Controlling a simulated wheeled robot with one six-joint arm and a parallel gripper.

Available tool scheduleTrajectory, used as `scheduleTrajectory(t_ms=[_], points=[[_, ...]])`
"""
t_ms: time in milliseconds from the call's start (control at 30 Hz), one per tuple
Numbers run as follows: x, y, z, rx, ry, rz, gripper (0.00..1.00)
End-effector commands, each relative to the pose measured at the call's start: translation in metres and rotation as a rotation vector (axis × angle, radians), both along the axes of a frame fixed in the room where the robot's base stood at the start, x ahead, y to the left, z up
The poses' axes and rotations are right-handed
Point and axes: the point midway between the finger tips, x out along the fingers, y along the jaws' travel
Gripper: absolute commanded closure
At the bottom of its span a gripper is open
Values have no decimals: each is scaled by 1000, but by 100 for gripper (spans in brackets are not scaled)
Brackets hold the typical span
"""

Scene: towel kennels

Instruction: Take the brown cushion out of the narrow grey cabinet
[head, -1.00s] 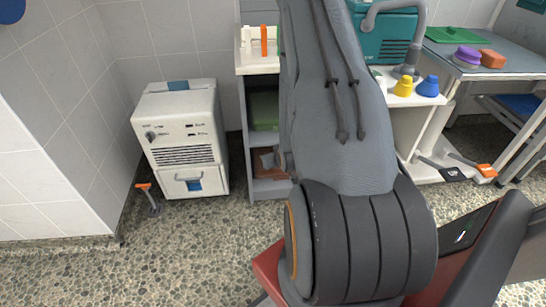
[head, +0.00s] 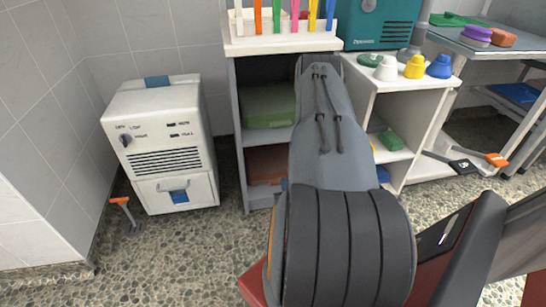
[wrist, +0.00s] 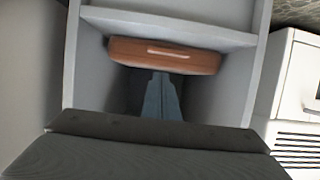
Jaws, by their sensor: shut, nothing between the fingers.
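The narrow grey cabinet (head: 240,135) stands in the middle of the head view. The brown cushion (head: 266,165) lies in its lower compartment, partly hidden behind my arm. In the wrist view, which looks turned over, the cushion (wrist: 165,55) lies along a cabinet board, with a pale strip on its face. My gripper (wrist: 161,80) shows there as blue-grey fingers, shut and empty. They point toward the cushion's middle; I cannot tell whether they touch it. In the head view my arm hides most of the gripper.
A green cushion (head: 268,105) lies in the compartment above. A holder of coloured sticks (head: 285,20) stands on the cabinet top. A white machine (head: 160,145) stands close on the left, a white shelf unit (head: 400,110) on the right.

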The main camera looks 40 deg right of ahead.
Motion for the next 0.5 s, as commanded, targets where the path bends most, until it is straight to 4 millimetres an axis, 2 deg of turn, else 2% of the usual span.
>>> scheduleTrajectory(t_ms=[33,500], points=[[11,-5,-1,-3,-3,3,100],[91,-54,-2,-2,-2,1,100]])
